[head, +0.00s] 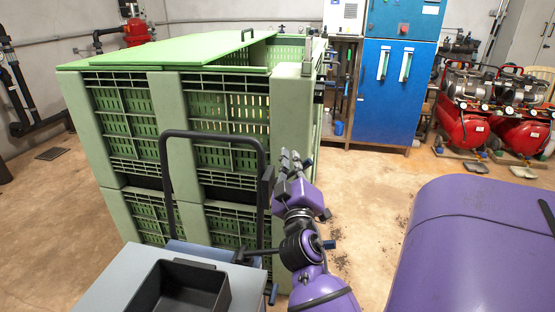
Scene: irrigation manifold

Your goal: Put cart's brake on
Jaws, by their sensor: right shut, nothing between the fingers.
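The cart's black tubular push handle (213,134) stands upright in front of the stacked green crates. A blue part (203,254) shows low between the handle's legs, and a small blue lever-like piece (273,293) shows at the lower right; I cannot tell whether either is the brake. The cart's wheels are hidden. My right gripper (293,158) is shut and empty, pointing up and away just right of the handle, in front of the crates' right corner. I cannot tell whether it touches them. My left gripper is not in view.
The green crates (195,84) fill the left middle, with a loose green panel on top. A black bin (180,290) on a grey surface is at the bottom left. Blue cabinets (388,112) and red compressors (462,122) stand behind.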

